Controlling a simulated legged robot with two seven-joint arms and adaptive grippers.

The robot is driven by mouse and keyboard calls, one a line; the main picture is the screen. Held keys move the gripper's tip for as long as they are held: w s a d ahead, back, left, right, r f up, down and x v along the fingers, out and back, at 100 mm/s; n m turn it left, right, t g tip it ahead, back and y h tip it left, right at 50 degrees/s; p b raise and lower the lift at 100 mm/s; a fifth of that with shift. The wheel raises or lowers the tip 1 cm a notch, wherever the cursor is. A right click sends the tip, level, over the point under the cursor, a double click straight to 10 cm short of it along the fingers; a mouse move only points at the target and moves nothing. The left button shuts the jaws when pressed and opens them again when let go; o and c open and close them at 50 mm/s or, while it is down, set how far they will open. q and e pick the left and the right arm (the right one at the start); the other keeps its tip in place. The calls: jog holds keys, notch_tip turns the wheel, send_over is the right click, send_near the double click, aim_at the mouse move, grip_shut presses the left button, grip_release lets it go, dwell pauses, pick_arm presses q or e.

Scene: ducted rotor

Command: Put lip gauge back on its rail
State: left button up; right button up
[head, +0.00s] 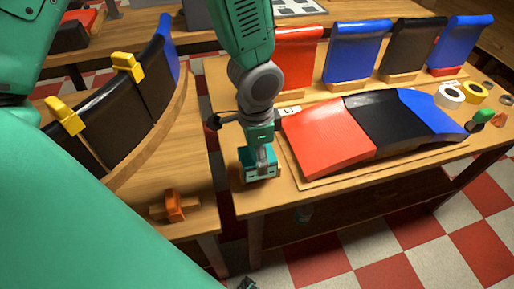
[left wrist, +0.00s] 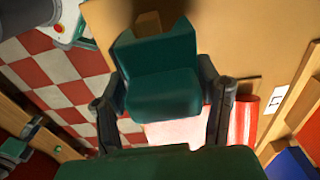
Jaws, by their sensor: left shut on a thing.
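My left gripper (head: 261,172) reaches down at the left end of the right-hand bench. It is shut on a dark green stepped block, which I take to be the lip gauge (left wrist: 165,85). In the left wrist view the block sits between the two fingers of my left gripper (left wrist: 165,112). In the head view the gripper and block overlap, and I cannot tell whether the block touches the bench. I cannot pick out the rail with certainty. My right gripper is not recognisable in view.
Red, black and blue curved panels (head: 325,135) lie on a board right of the gripper. More panels (head: 357,52) stand behind. An orange piece (head: 175,206) sits on the left bench near a curved panel row with yellow clamps (head: 127,66). Tape rolls (head: 449,96) lie far right.

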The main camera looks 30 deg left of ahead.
pick_arm(q)
jog(key=shift+d+f+b, duration=0.45)
jog(key=shift+d+f, duration=0.4)
jog(key=shift+f, duration=0.1)
jog(key=shift+d+f, duration=0.1)
jog(key=shift+f, duration=0.3)
jog(key=shift+a+f, duration=0.3)
jog(key=shift+a, duration=0.5)
jog(key=shift+d, duration=0.55)
pick_arm(e)
jog(key=shift+d+f, duration=0.7)
jog(key=shift+f, duration=0.35)
pick_arm(q)
jog(key=shift+a, duration=0.1)
